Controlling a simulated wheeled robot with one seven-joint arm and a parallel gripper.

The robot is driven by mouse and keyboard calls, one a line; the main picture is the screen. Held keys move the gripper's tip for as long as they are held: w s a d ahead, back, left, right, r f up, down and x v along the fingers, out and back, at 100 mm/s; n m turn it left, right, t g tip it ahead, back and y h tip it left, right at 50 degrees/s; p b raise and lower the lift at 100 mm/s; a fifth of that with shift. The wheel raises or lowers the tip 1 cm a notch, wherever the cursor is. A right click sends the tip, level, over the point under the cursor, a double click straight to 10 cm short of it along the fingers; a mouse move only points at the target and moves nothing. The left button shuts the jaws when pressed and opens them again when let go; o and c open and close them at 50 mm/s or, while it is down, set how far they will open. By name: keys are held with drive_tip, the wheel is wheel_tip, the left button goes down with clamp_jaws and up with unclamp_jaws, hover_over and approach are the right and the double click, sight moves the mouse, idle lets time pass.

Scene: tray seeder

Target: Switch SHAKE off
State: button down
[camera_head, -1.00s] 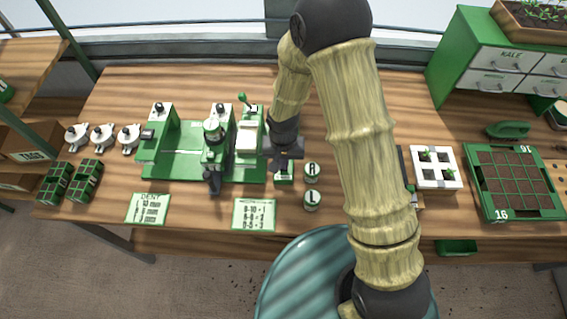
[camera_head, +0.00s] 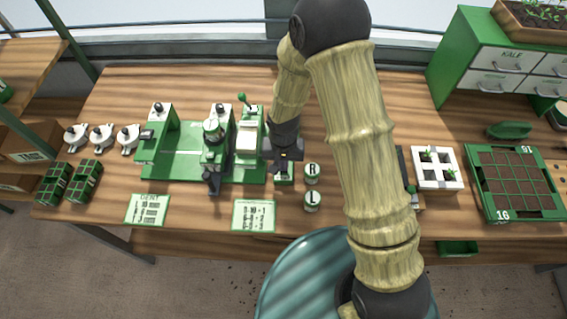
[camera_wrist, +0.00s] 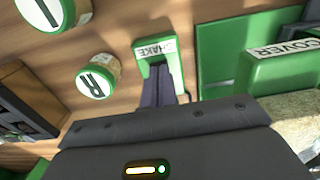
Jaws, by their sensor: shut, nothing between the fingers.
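The SHAKE switch box (camera_wrist: 153,50) is green with a white SHAKE label and shows in the upper middle of the wrist view. My gripper (camera_wrist: 163,75) is shut and empty, with its fingertips over the box face just below the label. They cover most of the face, so the switch lever and its position are hidden, and I cannot tell if the fingers touch it. In the head view the box (camera_head: 284,180) sits on the bench right of the green seeder (camera_head: 185,165), partly under my gripper (camera_head: 286,165).
Two round jars stand beside the box, marked R (camera_wrist: 94,82) and L (camera_head: 312,198). The COVER part (camera_wrist: 280,60) is close on the other side in the wrist view. A white pot tray (camera_head: 437,182) and a green seed tray (camera_head: 480,205) stand to the right.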

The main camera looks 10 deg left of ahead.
wheel_tip(320, 180, up, 7)
drive_tip(key=p, duration=0.4)
drive_tip(key=shift+p, duration=0.3)
drive_tip(key=shift+f, duration=0.1)
idle(0.5)
drive_tip(key=s+d+r+t, duration=0.1)
drive_tip(key=s+d+r, duration=0.2)
drive_tip(key=d+r, duration=0.6)
drive_tip(key=s+d+r+t, duration=0.1)
drive_tip(key=s+d+r, duration=0.2)
drive_tip(key=d+r, duration=0.5)
drive_tip(key=d, duration=0.3)
drive_tip(key=shift+s+r+m+t, duration=0.3)
drive_tip(key=shift+s+r, duration=0.1)
